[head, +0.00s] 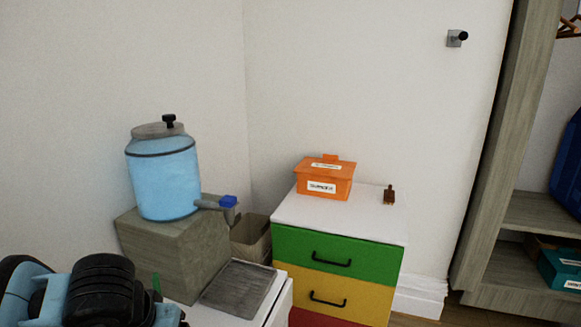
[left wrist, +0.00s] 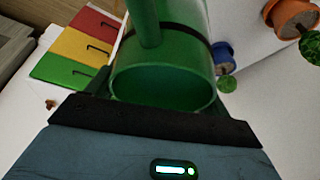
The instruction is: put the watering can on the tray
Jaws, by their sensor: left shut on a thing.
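The green watering can (left wrist: 165,80) fills the middle of the left wrist view, with its round open end facing the camera. My left gripper (left wrist: 165,105) is shut on it. In the head view my left arm is at the bottom left, and only a sliver of green (head: 157,283) shows beside it, probably the can; the fingertips are hidden there. A grey ribbed tray (head: 240,287) lies on a white surface in front of the water dispenser, to the right of my left arm and apart from it. My right gripper is not in view.
The blue water dispenser (head: 165,175) stands on a grey block (head: 178,250) behind the tray. A bin (head: 252,240) stands behind the tray. A drawer unit (head: 340,222) at right carries an orange box (head: 325,180). Potted plants (left wrist: 292,15) show in the wrist view.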

